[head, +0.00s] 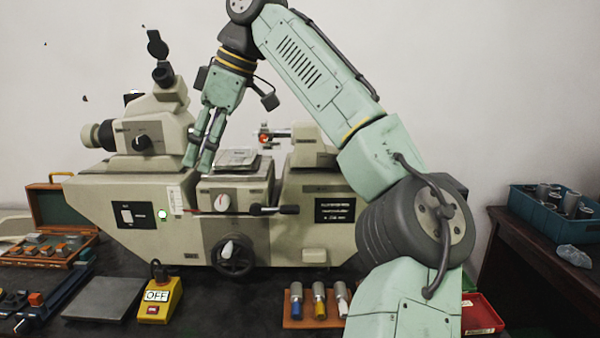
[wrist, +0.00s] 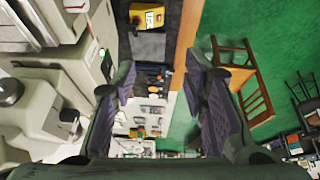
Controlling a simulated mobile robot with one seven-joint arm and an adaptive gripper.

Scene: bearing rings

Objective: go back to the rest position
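My gripper (head: 198,155) hangs fingers-down in the head view, in front of the left part of the large beige machine (head: 130,195). It is left of the machine's small grey platform (head: 238,158). In the wrist view my gripper (wrist: 160,72) has its two purple-padded fingers wide apart with nothing between them. Whether a fingertip touches the machine cannot be told. My arm arches up from the lower right of the head view, over the machine's right part, and down to the gripper.
A yellow OFF switch box (head: 160,297), a grey plate (head: 103,298) and a tan rack (head: 312,315) with three cylinders stand along the bench front. A blue crate (head: 540,222) of grey parts sits at right. The wrist view shows a wooden chair (wrist: 245,75) on green floor.

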